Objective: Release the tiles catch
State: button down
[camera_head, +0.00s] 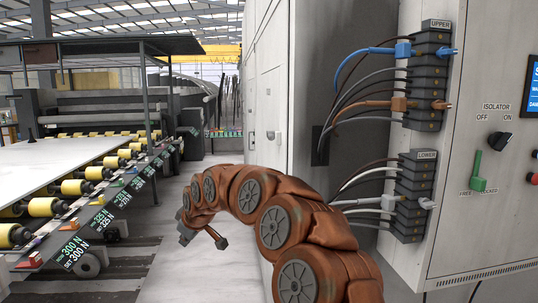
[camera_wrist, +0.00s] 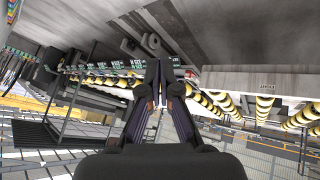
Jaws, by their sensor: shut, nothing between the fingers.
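No part that I can see carries the word tiles, so I cannot tell which one is the tiles catch. A green lever (camera_head: 478,171) stands upright on the cabinet front at the right of the head view, above a label reading FREE and, it seems, LOCKED. My gripper (camera_head: 217,239) is small in the head view, at the far end of my arm, low and left of the cabinet and well apart from the lever. In the wrist view, the dark fingers of my gripper (camera_wrist: 162,68) come together at the tips with nothing visible between them.
A pale slab (camera_head: 70,170) lies on the conveyor at left, with yellow rollers (camera_head: 74,187) along its edge. UPPER (camera_head: 428,80) and LOWER (camera_head: 412,190) connector blocks with cables and an isolator knob (camera_head: 500,139) are on the cabinet (camera_head: 460,235). An open floor aisle (camera_head: 165,225) runs between.

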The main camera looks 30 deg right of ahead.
jog(key=w+d+f+t+h+b, duration=0.1)
jog(key=w+d+f+t+h, duration=0.1)
jog(key=w+d, duration=0.45)
jog(key=w+d+f+t+h+b, duration=0.1)
jog(key=w+d+f+b, duration=0.15)
jog(key=w+d, duration=0.4)
jog(key=w+d+f+n+t+h+b, duration=0.2)
jog(key=w+d+h, duration=0.35)
jog(key=d, duration=0.75)
jog(key=d+r+n+t+h+b, duration=0.25)
jog(key=d+r+n+h, duration=0.2)
jog(key=d, duration=0.25)
jog(key=s+r+n+t+h+b, duration=0.1)
jog(key=s+r+n+t+b, duration=0.1)
jog(key=s+r+n+t, duration=0.3)
jog(key=s+r+n, duration=0.3)
jog(key=r+n, duration=0.3)
jog(key=n, duration=0.2)
jog(key=shift+s+h, duration=0.15)
jog(key=shift+h, duration=0.25)
jog(key=shift+a+t, duration=0.1)
jog(key=shift+t, duration=0.15)
